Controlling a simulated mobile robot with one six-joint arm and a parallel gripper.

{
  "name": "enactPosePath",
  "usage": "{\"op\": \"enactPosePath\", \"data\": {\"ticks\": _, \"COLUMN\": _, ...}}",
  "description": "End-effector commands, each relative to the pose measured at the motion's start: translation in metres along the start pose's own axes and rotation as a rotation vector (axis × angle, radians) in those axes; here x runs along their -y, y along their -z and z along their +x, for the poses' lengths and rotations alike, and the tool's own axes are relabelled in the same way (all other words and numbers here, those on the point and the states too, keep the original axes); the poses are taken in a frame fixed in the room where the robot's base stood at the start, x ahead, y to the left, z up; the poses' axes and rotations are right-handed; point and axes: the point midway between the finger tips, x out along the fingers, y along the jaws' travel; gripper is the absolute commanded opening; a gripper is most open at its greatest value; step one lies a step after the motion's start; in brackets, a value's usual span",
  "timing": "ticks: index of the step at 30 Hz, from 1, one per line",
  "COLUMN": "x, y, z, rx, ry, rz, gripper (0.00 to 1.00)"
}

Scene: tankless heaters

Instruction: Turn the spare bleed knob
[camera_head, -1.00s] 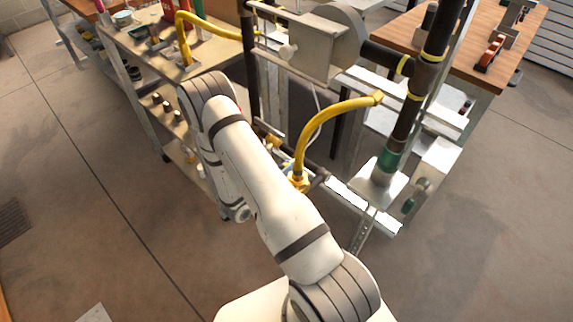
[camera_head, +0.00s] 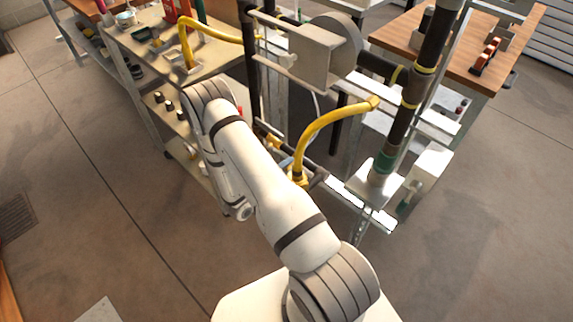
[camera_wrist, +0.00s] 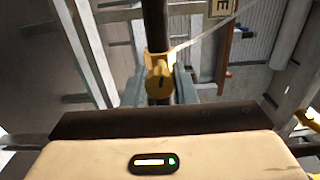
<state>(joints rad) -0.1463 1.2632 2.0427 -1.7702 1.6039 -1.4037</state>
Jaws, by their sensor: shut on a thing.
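In the wrist view a yellow knob (camera_wrist: 159,80) sits on a dark vertical pipe (camera_wrist: 155,25). I take it for the spare bleed knob, though no label on it can be read. My gripper (camera_wrist: 159,90) has its grey fingers on either side of the knob and is shut on it. A dark slot shows in the knob's face. In the head view my own arm hides most of the gripper and the knob.
A curved yellow pipe (camera_head: 328,125) rises right of my arm, near a grey metal box (camera_head: 308,52) on the frame. A shelf cart (camera_head: 125,48) is at left.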

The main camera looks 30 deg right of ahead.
Motion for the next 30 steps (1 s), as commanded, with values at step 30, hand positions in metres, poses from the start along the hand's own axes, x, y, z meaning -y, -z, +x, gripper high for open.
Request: {"op": "enactPosePath", "data": {"ticks": 30, "x": -0.0003, "y": -0.0016, "z": -0.0003, "rx": 0.004, "ry": 0.000, "rz": -0.552, "gripper": 0.02}}
